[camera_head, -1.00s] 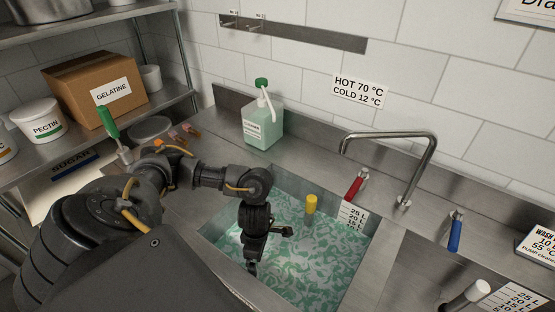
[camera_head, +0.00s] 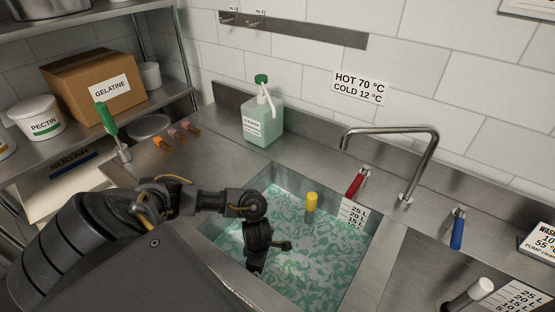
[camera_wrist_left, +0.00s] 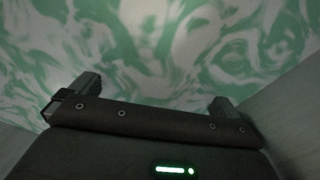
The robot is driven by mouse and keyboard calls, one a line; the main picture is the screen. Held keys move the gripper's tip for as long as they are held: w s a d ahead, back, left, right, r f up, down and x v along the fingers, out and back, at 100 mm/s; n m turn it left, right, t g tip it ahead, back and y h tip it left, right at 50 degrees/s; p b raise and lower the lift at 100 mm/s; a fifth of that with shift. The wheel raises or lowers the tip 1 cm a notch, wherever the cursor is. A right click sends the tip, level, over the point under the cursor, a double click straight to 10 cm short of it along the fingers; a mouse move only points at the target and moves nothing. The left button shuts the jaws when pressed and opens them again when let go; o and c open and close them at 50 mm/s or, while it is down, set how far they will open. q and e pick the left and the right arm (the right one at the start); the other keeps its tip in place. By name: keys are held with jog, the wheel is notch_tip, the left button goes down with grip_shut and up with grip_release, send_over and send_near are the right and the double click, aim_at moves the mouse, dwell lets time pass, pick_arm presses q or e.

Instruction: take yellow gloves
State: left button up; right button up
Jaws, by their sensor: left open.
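I see no yellow gloves in either view. The only yellow thing is a small yellow cylinder (camera_head: 311,202) standing up from the green, foamy water in the sink (camera_head: 362,262). My left gripper (camera_head: 268,257) is over the left part of this sink, left of and nearer than the yellow cylinder. In the left wrist view its two fingers (camera_wrist_left: 153,100) stand wide apart with only the green and white water surface beyond them. It is open and empty. My right gripper is in neither view.
A soap bottle (camera_head: 263,118) stands behind the sink, with the faucet (camera_head: 432,165) at right. A red handle (camera_head: 355,184) and a blue handle (camera_head: 456,232) are on the counter. A green-handled tool (camera_head: 107,118) and small orange and brown pieces (camera_head: 179,135) are at left.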

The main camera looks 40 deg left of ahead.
pick_arm(q)
jog(key=shift+f, duration=0.6)
jog(key=c, duration=0.8)
jog(key=shift+c, duration=0.2)
jog(key=shift+r, duration=0.15)
jog(key=shift+r, duration=0.6)
notch_tip(320, 180, up, 27)
jog(key=p, duration=0.6)
jog(key=shift+f+p, duration=0.2)
jog(key=shift+p, duration=0.1)
